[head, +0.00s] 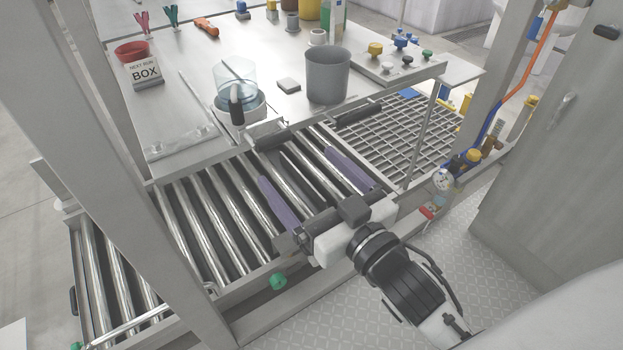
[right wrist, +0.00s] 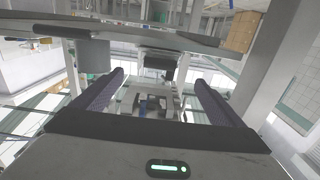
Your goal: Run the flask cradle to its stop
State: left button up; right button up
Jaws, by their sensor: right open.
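A clear, open-topped cylindrical vessel (head: 236,78) sits in a pale round holder (head: 254,104) near the front edge of the steel table. I take this holder to be the flask cradle; a black upright grip (head: 237,108) stands at its front. My right gripper (head: 295,166) is open, with its two long purple-grey fingers spread over the roller conveyor, in front of the table and apart from the holder. Its fingers also show spread in the right wrist view (right wrist: 159,76), with nothing clearly between them. My left gripper is not in view.
A grey bucket (head: 327,76) stands right of the holder. Black bars (head: 358,113) line the table's front edge. The roller conveyor (head: 190,215) runs below, with a metal grating (head: 400,135) at right.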

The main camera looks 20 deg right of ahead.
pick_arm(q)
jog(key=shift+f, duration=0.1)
pick_arm(e)
jog(key=shift+s+d, duration=0.15)
jog(key=shift+s, duration=0.8)
jog(key=shift+f, duration=0.1)
pick_arm(q)
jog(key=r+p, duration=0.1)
jog(key=p, duration=0.1)
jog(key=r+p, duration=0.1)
jog(key=p, duration=0.1)
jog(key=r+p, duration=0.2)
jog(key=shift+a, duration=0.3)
pick_arm(e)
jog(key=s+f+g, duration=0.4)
jog(key=s+f, duration=0.3)
jog(key=f, duration=0.5)
jog(key=s+a+f+g, duration=0.1)
jog(key=s+f+g, duration=0.4)
jog(key=f, duration=0.8)
jog(key=shift+s+a+f, duration=0.15)
jog(key=shift+s+a, duration=0.05)
jog(key=shift+s, duration=0.9)
